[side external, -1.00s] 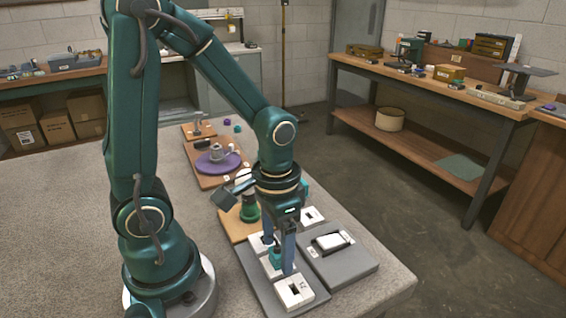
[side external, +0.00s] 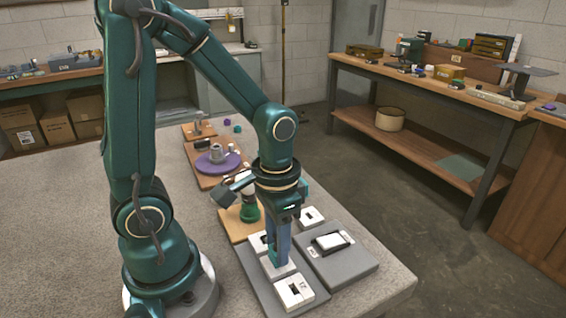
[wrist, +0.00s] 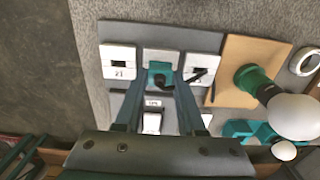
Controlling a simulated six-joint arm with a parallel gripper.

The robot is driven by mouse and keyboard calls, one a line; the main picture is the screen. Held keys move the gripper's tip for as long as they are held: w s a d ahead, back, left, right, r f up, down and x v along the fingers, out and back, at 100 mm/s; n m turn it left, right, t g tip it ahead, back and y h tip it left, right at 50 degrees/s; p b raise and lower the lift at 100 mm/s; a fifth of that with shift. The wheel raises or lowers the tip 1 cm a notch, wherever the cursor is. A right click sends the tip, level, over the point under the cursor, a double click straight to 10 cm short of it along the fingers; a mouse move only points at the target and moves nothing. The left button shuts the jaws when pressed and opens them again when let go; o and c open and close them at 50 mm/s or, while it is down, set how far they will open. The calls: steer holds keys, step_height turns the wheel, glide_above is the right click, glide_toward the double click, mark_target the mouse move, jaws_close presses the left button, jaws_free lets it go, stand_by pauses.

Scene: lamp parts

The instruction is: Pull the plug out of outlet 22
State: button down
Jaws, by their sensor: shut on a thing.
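The teal plug (wrist: 159,76) is in the middle white outlet (wrist: 160,55) of a row on a grey panel (wrist: 192,38). This outlet also shows in the side view (side external: 280,270), with the plug mostly behind the fingers. My gripper (side external: 276,258) points straight down over it. In the wrist view my gripper (wrist: 158,84) has its two fingers against the plug's sides, shut on it. The plug appears seated against the outlet. The middle outlet's number is hidden or too small to read.
An outlet (side external: 294,292) stands in front of the middle one, and another behind it (side external: 258,243). A second grey panel with a white switch block (side external: 330,241) lies to the right. A green lamp socket (side external: 249,211) with a white bulb (wrist: 295,117) stands close by.

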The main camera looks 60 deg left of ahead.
steer(key=shift+r, duration=0.65)
steer(key=shift+r, duration=0.75)
steer(key=shift+r, duration=2)
